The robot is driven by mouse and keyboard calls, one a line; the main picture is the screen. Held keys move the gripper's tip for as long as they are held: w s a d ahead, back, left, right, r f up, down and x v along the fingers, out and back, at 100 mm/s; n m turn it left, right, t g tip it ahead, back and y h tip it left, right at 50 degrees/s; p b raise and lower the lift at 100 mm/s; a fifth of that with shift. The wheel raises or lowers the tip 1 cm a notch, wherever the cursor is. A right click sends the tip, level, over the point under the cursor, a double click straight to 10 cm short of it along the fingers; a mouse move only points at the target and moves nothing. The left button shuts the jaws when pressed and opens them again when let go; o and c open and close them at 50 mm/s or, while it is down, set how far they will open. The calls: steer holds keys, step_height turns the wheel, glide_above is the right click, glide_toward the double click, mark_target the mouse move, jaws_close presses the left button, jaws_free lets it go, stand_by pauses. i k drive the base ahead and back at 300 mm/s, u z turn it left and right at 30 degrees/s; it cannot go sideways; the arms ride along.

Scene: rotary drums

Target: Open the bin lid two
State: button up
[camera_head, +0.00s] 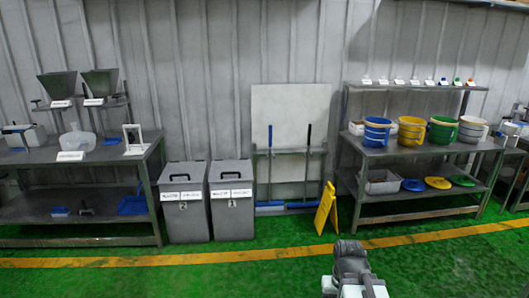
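The grey bin marked 2 (185,221) stands upright against the wall, left of centre. Its lid two (183,171) lies shut on top, with a dark handle loop at the front above a white label. A matching bin marked 1 (233,216) stands close on its right, also with its lid shut. My gripper (350,250) shows at the bottom, right of centre, over the green floor and well apart from both bins. I cannot tell whether its fingers are open or shut.
A metal table (80,155) stands left of the bins. A shelf with coloured buckets (377,132) stands at right. A yellow floor sign (326,208) leans before the brush board (291,110). The green floor (180,275) in front is clear.

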mark_target(177, 172)
steer(key=u, duration=0.3)
steer(key=i, duration=1.9)
steer(key=u, duration=0.5)
steer(key=k, duration=0.85)
steer(key=u, duration=0.15)
steer(key=i, duration=0.95)
steer(key=z, duration=0.05)
